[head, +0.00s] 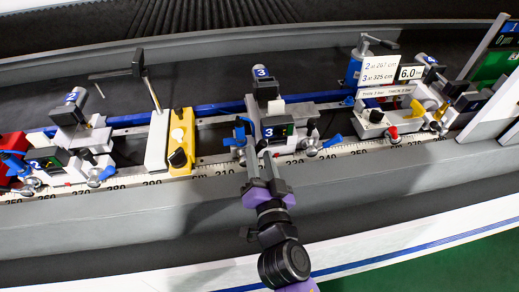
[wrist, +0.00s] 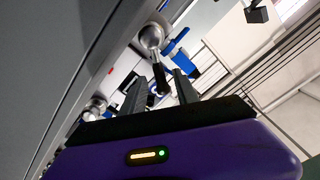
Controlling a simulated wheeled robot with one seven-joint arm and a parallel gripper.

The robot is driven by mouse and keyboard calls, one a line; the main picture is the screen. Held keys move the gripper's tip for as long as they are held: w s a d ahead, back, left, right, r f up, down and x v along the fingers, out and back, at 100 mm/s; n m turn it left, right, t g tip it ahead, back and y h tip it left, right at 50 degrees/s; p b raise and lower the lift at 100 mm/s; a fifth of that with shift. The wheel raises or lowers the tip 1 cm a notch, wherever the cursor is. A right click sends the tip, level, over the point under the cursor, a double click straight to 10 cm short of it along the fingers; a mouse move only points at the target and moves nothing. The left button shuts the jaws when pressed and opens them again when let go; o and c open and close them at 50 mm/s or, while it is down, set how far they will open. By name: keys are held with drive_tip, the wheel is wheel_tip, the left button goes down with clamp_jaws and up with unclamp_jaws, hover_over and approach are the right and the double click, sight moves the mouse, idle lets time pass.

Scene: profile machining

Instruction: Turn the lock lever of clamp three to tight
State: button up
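Clamp three (head: 268,128) stands on the rail at the middle of the head view, with a "3" on its top block and on its small display box. It has a blue lever (head: 240,132) on its left side and another blue lever (head: 332,141) on its right. My gripper (head: 264,165) is in front of the clamp, just below the display box. In the wrist view its two dark fingers (wrist: 160,92) stand apart. A short black handle below a silver knob (wrist: 152,38) shows between them; I cannot tell whether they touch it. Blue parts show behind.
A ruler strip (head: 215,170) runs along the rail front. A yellow block (head: 181,142) stands left of clamp three, and clamp two (head: 70,135) farther left. At the right are another clamp unit (head: 390,118) and signs (head: 378,72).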

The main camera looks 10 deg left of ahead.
drive_tip(key=shift+w+a, duration=0.25)
drive_tip(key=shift+w, duration=0.45)
clamp_jaws()
idle(1.0)
